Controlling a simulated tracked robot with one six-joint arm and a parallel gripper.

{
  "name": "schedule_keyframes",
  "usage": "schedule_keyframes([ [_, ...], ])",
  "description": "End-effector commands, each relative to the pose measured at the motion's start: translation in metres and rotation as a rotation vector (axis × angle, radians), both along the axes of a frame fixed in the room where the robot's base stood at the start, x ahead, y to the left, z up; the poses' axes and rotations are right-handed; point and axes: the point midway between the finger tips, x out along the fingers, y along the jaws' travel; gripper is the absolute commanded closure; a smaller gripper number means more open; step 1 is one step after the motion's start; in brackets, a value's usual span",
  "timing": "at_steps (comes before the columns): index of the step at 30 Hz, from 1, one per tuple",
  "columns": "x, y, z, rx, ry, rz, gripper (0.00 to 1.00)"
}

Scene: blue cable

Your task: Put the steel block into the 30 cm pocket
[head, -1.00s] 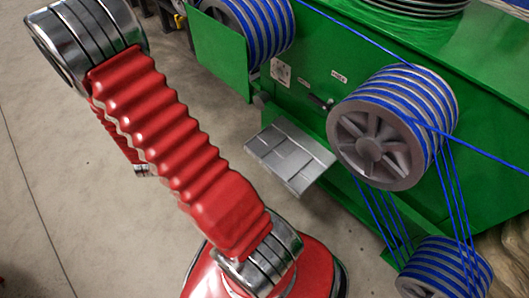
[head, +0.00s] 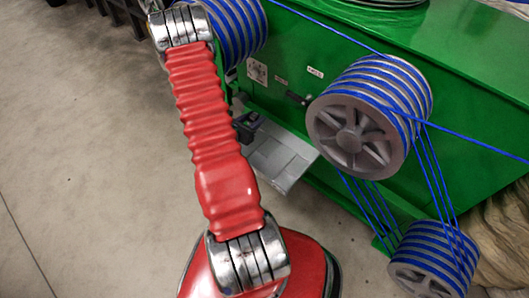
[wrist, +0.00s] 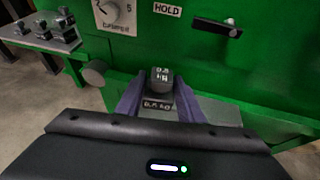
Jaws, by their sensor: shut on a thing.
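The steel block (wrist: 161,79) is a small dark grey block with pale markings on its top, between the two fingers of my gripper (wrist: 160,98) in the wrist view. The gripper is shut on it. A dark plate with pale lettering, which I cannot read surely, shows just below the block. The grey metal tray (head: 283,163) with divided pockets juts from the green machine. In the head view my gripper (head: 246,124) is at the tray's upper left edge, partly hidden behind my arm. I cannot tell which pocket is the 30 cm one, or whether the block touches the tray.
The green machine (head: 460,110) stands close behind the tray. A large drum with blue cable (head: 365,115) is right of the tray. A dial (wrist: 115,14), a HOLD lever (wrist: 205,25) and a round knob (wrist: 95,73) are nearby. A side stand (wrist: 45,38) holds several metal pieces.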

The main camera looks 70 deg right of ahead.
Motion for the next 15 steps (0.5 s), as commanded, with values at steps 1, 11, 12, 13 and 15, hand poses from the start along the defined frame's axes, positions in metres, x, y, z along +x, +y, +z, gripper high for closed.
schedule_keyframes([
  [1,-0.019,-0.005,-0.005,-0.002,0.003,-0.040,1.00],
  [11,-0.068,-0.014,-0.019,-0.005,0.007,-0.147,1.00],
  [12,-0.069,-0.014,-0.019,-0.005,0.007,-0.147,1.00],
  [13,-0.068,-0.014,-0.019,-0.005,0.007,-0.147,1.00],
  [15,-0.068,-0.014,-0.018,-0.007,0.007,-0.146,1.00],
])
